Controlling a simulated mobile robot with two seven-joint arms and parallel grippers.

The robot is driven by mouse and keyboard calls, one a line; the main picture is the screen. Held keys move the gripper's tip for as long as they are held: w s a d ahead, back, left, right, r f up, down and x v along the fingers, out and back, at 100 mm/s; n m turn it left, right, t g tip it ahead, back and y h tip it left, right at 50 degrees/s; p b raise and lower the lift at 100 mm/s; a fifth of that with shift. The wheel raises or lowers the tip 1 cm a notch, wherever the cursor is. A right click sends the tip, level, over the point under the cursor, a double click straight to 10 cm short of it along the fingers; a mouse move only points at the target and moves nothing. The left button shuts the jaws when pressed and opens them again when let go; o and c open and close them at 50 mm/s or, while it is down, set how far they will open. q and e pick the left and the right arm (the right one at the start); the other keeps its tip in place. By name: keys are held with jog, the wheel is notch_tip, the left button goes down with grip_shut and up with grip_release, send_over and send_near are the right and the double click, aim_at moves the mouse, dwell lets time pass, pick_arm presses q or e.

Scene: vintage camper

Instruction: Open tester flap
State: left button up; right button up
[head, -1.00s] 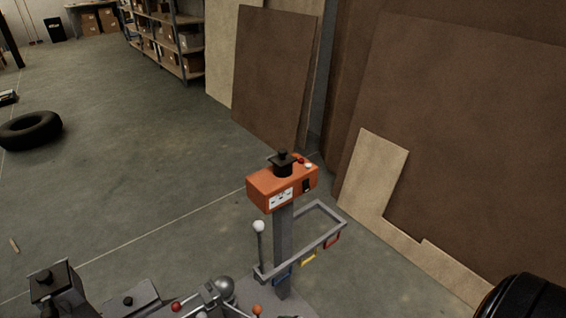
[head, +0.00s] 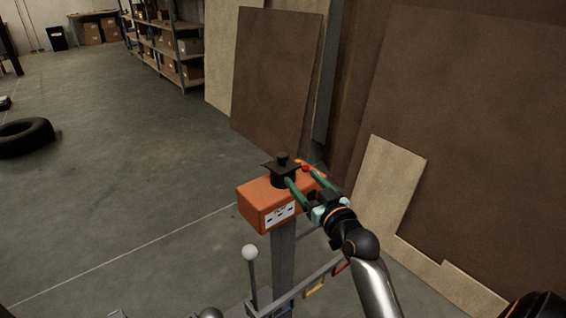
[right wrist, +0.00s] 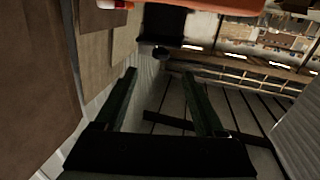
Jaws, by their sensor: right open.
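The tester is an orange box (head: 262,202) on a grey post, with labelled sockets on its front face. A black flap-like plate with a knob (head: 282,164) sits on its top. A red button (head: 305,168) is beside it. My right gripper (head: 300,175) is open, its green fingers reaching over the box's right part. One fingertip looks close to the black piece; I cannot tell whether it touches. In the right wrist view the open fingers (right wrist: 162,75) are empty, with the black piece (right wrist: 165,22) beyond them and the orange box (right wrist: 225,5) at the top edge. My left gripper is out of view.
A white-knobbed lever (head: 249,253) and a grey frame (head: 300,290) stand below the box. Brown boards (head: 275,80) lean on the wall behind. A tyre (head: 25,138) lies far left. The floor left of the tester is open.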

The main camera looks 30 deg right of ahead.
aim_at(286, 161)
jog(key=w, duration=0.4)
jog(key=w+d, duration=0.1)
jog(key=w, duration=0.6)
jog(key=shift+w+d, duration=0.3)
jog(key=shift+w, duration=0.05)
grip_shut()
dwell(1.0)
